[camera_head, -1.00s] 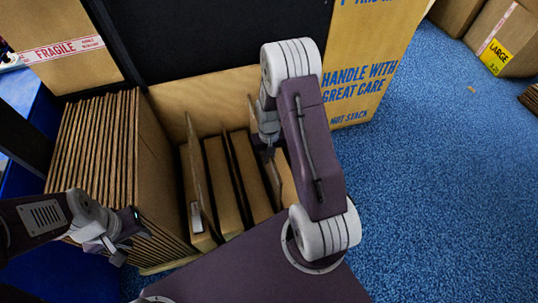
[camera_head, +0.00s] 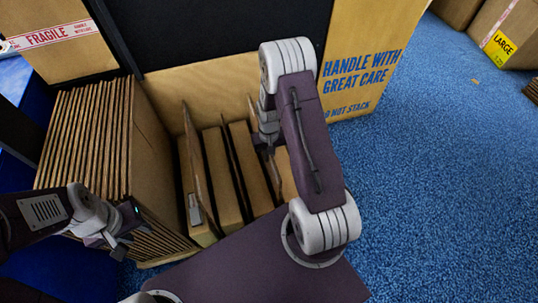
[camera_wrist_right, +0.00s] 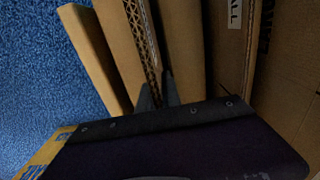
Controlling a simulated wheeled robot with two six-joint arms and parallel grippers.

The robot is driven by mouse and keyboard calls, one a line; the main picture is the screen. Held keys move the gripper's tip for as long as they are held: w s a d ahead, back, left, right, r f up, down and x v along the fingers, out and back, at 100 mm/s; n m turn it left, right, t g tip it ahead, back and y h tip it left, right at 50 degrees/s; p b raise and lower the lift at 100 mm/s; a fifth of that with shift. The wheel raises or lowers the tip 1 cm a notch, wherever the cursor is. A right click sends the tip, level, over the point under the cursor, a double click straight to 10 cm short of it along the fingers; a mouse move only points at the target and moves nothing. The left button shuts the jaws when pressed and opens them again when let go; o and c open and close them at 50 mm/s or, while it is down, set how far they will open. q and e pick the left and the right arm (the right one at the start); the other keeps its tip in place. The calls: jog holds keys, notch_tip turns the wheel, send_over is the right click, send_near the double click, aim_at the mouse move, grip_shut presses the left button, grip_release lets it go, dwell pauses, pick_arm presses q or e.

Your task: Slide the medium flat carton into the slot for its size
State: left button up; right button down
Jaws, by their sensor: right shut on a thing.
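My right gripper (camera_head: 268,147) reaches down into the slotted carton bin (camera_head: 215,76). In the right wrist view the right gripper (camera_wrist_right: 160,97) is shut on a thin flat carton (camera_wrist_right: 140,36) with a corrugated edge. The carton stands upright among the bin's slots. In the head view my arm partly hides it, and its size and depth cannot be read. A thin upright panel with a pale label (camera_head: 195,212) stands in the bin's left part. My left gripper (camera_head: 108,242) hangs beside the stacked cartons; its jaws are too small to judge.
A tight row of upright flat cartons (camera_head: 85,135) stands left of the bin. A label ending in "ALL" (camera_wrist_right: 235,14) shows on a panel in the right wrist view. Blue floor (camera_head: 430,170) is clear on the right.

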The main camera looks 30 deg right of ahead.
jog(key=c, duration=1.5)
grip_release()
jog(key=shift+r, duration=0.1)
notch_tip(320, 180, up, 8)
jog(key=p, duration=0.4)
jog(key=shift+r, duration=0.45)
jog(key=shift+a, duration=0.1)
